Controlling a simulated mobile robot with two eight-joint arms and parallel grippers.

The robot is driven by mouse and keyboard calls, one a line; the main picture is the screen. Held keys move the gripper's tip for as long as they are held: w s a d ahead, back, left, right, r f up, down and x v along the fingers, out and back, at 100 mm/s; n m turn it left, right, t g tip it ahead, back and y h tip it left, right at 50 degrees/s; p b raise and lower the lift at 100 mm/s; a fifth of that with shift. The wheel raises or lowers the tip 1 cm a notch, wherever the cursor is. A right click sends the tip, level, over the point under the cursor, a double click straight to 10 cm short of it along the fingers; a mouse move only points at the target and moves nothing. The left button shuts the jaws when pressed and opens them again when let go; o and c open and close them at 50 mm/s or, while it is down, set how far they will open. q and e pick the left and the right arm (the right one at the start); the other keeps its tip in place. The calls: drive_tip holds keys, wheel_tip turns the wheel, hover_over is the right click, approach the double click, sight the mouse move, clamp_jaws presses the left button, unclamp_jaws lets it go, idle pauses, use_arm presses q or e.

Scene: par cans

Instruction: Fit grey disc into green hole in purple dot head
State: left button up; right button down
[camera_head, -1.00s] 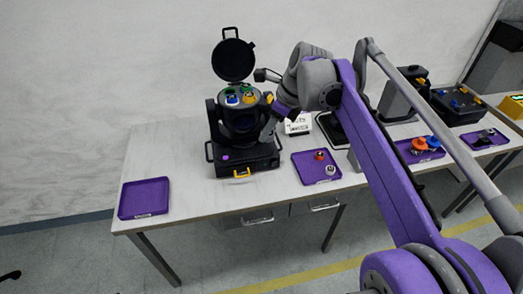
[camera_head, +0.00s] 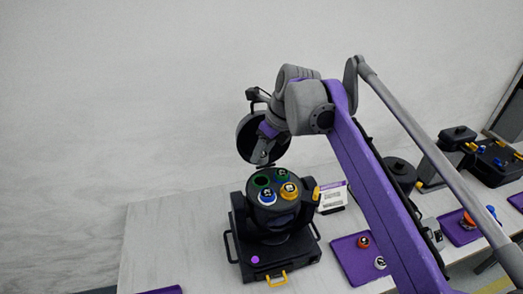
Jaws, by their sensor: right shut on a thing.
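The purple dot head (camera_head: 272,222) is a black moving head on the table, with a purple dot (camera_head: 255,259) on its base. Its round top faces up and holds several coloured-ring holes. The other holes hold small pieces. My right gripper (camera_head: 262,154) is above the green hole, in front of the open black lid (camera_head: 246,140). It is shut on a small grey thing, apparently the grey disc, mostly hidden by the fingers. My left gripper is not in view.
A purple tray (camera_head: 352,262) right of the head holds an orange piece (camera_head: 363,242) and a light grey piece (camera_head: 380,262). My right arm covers the table's right part. Bare table (camera_head: 165,235) lies left of the head.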

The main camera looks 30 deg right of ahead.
drive_tip(key=shift+w+f, duration=0.1)
drive_tip(key=shift+w, duration=0.15)
drive_tip(key=shift+s+f+b, duration=0.35)
drive_tip(key=shift+f+b, duration=0.05)
drive_tip(key=shift+f, duration=0.2)
drive_tip(key=shift+f+b, duration=1.25)
drive_tip(key=shift+f, duration=1.05)
drive_tip(key=shift+w+f, duration=0.1)
drive_tip(key=shift+f, duration=0.1)
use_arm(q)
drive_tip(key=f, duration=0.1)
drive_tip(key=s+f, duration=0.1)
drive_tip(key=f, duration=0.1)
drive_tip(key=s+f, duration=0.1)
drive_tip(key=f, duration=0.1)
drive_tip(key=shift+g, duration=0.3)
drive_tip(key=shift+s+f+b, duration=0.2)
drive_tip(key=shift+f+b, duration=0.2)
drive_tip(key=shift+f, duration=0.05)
use_arm(e)
drive_tip(key=shift+f, duration=0.75)
